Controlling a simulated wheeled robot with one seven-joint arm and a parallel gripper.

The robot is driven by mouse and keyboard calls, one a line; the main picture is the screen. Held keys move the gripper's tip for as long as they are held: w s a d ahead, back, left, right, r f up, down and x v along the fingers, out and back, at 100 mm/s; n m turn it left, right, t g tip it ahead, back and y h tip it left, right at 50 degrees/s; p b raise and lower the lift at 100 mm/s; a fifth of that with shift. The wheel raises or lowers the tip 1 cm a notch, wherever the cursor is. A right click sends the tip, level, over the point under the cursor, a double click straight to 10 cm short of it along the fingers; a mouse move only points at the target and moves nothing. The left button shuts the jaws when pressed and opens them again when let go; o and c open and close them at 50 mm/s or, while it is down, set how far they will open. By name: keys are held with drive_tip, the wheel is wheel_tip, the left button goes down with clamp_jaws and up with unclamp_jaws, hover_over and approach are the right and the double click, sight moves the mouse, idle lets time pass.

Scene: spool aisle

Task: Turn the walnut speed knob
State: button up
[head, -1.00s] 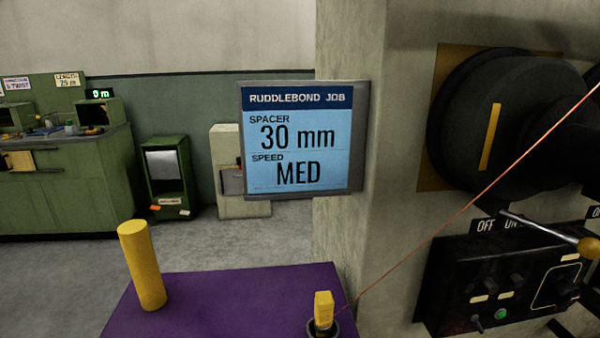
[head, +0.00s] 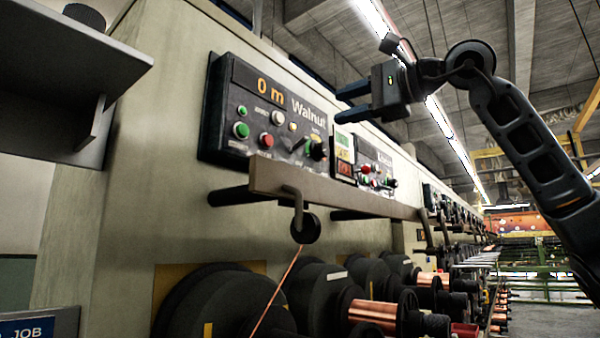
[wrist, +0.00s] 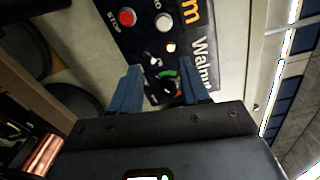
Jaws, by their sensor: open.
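The Walnut control panel (head: 240,105) is a dark box on the machine's front, with a display reading 0 m. Its black speed knob (head: 318,151) sits at the panel's lower right corner. In the wrist view the knob (wrist: 170,90) appears between the two fingers, with a green and red arc by it. My gripper (head: 343,103) is open and empty, apart from the panel, up and right of the knob in the head view. The blue fingers also show in the wrist view (wrist: 162,65). The knob's exact setting is too small to read.
A long bar (head: 330,190) runs below the panel with a hook and pulley (head: 304,228). A second panel (head: 374,168) stands to the right. Black spools (head: 320,290) and copper ones line the machine below. A grey shelf (head: 70,60) juts out at upper left.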

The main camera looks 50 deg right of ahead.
sight(326, 150)
drive_tip(key=shift+o, duration=1.4)
drive_tip(key=w+d+m+p, duration=0.2)
drive_tip(key=d+m+p, duration=0.1)
drive_tip(key=d+m, duration=0.2)
drive_tip(key=shift+w+d+r+m, duration=0.25)
drive_tip(key=shift+w+d+m, duration=0.1)
drive_tip(key=shift+d, duration=0.4)
drive_tip(key=shift+o, duration=0.6)
drive_tip(key=w+d+f+m+p, duration=0.2)
drive_tip(key=w+d+m+p, duration=0.1)
drive_tip(key=d+m, duration=0.3)
drive_tip(key=shift+d+f+m, duration=0.3)
drive_tip(key=shift+d+m, duration=0.05)
drive_tip(key=w+p, duration=0.3)
drive_tip(key=w, duration=0.4)
drive_tip(key=shift+w+a+f, duration=0.1)
drive_tip(key=shift+w+a, duration=0.05)
drive_tip(key=shift+w, duration=0.2)
drive_tip(key=c, duration=1.1)
